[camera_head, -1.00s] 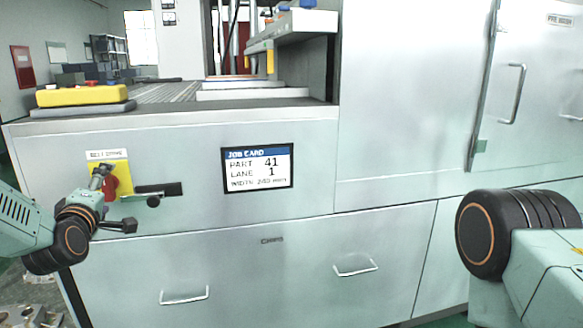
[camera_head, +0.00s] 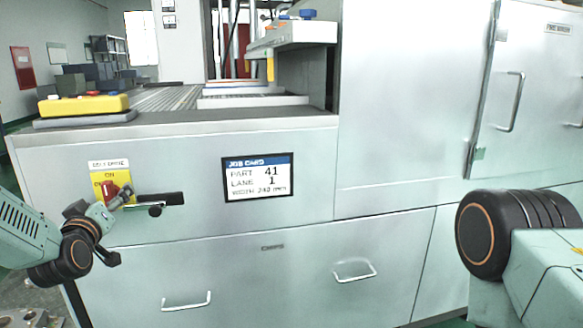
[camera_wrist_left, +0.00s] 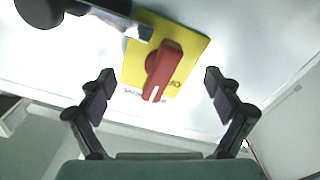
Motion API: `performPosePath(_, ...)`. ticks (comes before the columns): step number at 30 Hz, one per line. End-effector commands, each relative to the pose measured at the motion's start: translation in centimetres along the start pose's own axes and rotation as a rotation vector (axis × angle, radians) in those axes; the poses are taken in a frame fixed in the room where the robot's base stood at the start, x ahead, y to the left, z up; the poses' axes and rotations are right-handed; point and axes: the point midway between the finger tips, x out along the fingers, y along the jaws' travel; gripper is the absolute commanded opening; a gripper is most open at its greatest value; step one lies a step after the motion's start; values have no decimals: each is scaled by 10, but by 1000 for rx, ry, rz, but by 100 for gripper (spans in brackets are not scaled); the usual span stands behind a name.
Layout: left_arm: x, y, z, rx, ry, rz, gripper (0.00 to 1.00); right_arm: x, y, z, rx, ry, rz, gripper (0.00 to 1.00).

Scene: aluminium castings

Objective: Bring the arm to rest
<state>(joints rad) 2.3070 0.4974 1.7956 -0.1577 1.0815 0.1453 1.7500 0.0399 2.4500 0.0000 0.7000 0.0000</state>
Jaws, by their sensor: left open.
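My left gripper (camera_head: 112,228) is in front of the machine's panel at the left of the head view, beside and below a red rotary switch (camera_head: 109,191) on a yellow plate (camera_head: 122,168). The left wrist view shows the gripper (camera_wrist_left: 158,80) with its two dark fingers wide apart and nothing between them. The red switch (camera_wrist_left: 163,68) and its yellow plate (camera_wrist_left: 192,48) lie beyond the fingers, apart from them. In the head view the gripper covers the lower part of the plate. My right gripper is out of view; only part of my right arm shows.
A black lever handle (camera_head: 160,199) sticks out just right of the switch. A job card screen (camera_head: 258,177) and drawers with handles (camera_head: 187,302) are on the machine front. A yellow control box (camera_head: 84,104) stands on top. Free space lies before the drawers.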

Motion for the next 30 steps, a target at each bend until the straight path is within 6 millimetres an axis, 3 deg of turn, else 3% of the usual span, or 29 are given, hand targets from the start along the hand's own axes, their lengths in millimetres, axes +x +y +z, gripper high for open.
performPosePath(12, 0, 0, 0, 267, 0, 0, 91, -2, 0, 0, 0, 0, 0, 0)
performPosePath(30, -2, 1, 5, 300, -13, 3, 91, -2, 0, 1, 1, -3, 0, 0)
